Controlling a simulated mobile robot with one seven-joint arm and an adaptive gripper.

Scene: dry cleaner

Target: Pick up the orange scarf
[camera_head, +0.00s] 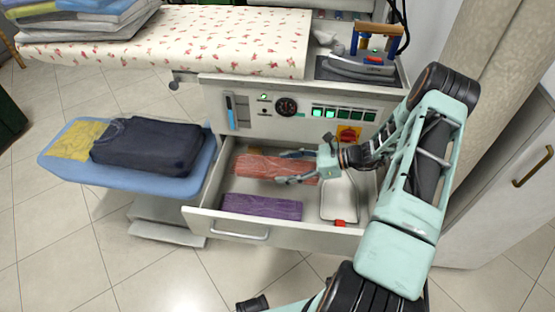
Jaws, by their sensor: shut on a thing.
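The orange scarf (258,167) lies as a folded, striped bundle in the back left of the open drawer (197,207). My gripper (286,167) reaches into the drawer from the right, with its fingers at the right part of the scarf. The fingers are shut on the scarf. Part of the scarf's right end is hidden by the gripper. I cannot tell whether the scarf is clear of the drawer floor.
A folded purple cloth (262,207) lies at the drawer's front. A white item with a red tip (338,197) lies to its right. A blue board (70,170) holding dark folded clothes (150,147) stands left. The iron (358,66) rests on the counter above.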

